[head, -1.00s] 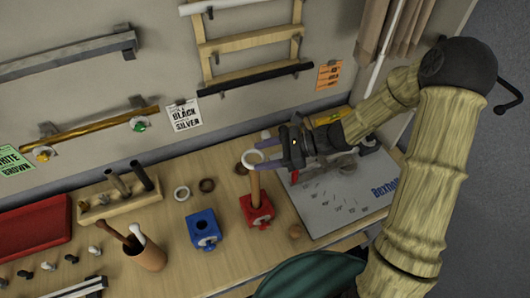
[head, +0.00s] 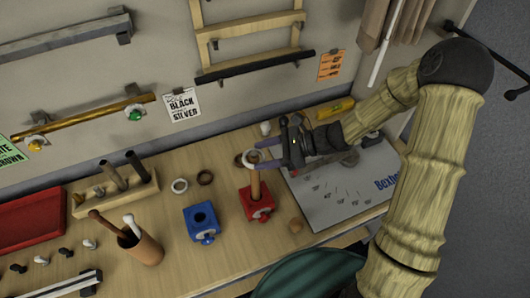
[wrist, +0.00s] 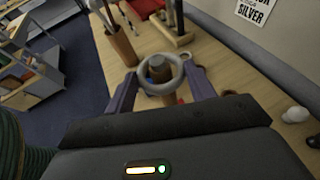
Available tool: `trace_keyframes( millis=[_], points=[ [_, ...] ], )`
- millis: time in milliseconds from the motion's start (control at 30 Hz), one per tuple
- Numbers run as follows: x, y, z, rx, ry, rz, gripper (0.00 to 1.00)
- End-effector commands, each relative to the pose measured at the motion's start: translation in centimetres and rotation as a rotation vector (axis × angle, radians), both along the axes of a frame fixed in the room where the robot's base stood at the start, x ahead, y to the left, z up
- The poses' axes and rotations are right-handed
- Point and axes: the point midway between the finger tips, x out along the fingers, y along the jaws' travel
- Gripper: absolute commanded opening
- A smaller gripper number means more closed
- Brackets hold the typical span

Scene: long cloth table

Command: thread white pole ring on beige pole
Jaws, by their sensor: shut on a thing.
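The beige pole (head: 255,184) stands upright in a red block (head: 257,204) on the table. My gripper (head: 260,155) is shut on a white ring (head: 248,159), with one finger on each side of it.
A blue block (head: 201,222) with a hole stands left of the red block. Another white ring (head: 180,186) and a brown ring (head: 205,177) lie behind. A cup with sticks (head: 143,246), a wooden rack (head: 115,196) and a red tray (head: 30,224) stand at left.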

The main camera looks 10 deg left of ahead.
Motion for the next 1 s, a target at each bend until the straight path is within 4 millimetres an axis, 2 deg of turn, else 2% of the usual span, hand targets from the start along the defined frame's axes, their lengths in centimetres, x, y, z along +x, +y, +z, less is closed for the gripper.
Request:
trace_keyframes(
  millis=[267, 300, 400, 833, 1000],
  points=[
    [0.0, 0.0, 0.0, 0.000, 0.000, 0.000, 0.33],
    [0.0, 0.0, 0.0, 0.000, 0.000, 0.000, 0.62],
    [0.0, 0.0, 0.0, 0.000, 0.000, 0.000, 0.80],
    [0.0, -0.1, 0.0, 0.000, 0.000, -0.001, 0.80],
    [0.4, -1.3, 0.4, -0.001, -0.005, -0.004, 0.80]
  ],
)
